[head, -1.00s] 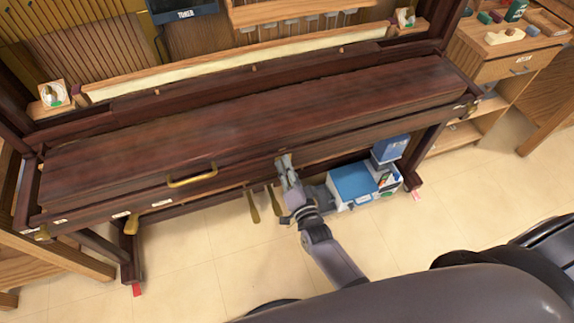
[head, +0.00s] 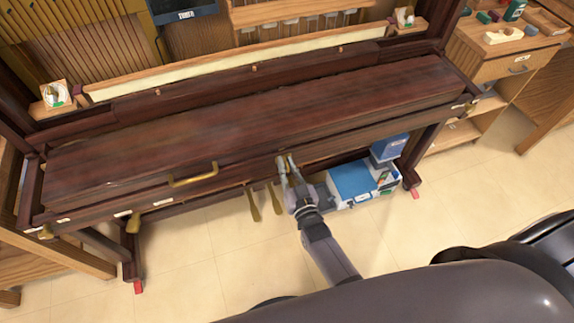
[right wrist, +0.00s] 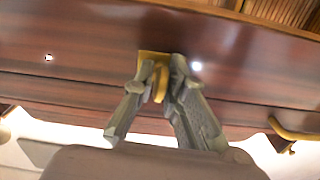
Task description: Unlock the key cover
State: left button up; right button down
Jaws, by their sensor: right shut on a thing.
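The dark red-brown key cover (head: 250,120) of the upright piano is down over the keyboard. A brass lock plate (right wrist: 147,57) sits on the cover's front in the right wrist view, with a brass key (right wrist: 158,92) sticking out of it. My right gripper (head: 286,160) is at the front edge of the piano, right of the brass handle (head: 193,178). Its two fingers, also in the right wrist view (right wrist: 160,72), are shut on the key, one on each side. The fingers hide part of the key. My left gripper is out of view.
Brass pedals (head: 253,205) hang below, left of my right gripper. A blue-lidded box (head: 352,180) and a blue carton (head: 389,147) stand under the piano on the right. A wooden drawer unit (head: 500,68) stands right of the piano. The floor in front is largely clear.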

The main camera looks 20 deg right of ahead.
jog(key=shift+n, duration=0.5)
jog(key=shift+a, duration=0.1)
jog(key=c, duration=1.7)
grip_release()
jog(key=s, duration=1.2)
jog(key=shift+d, duration=0.25)
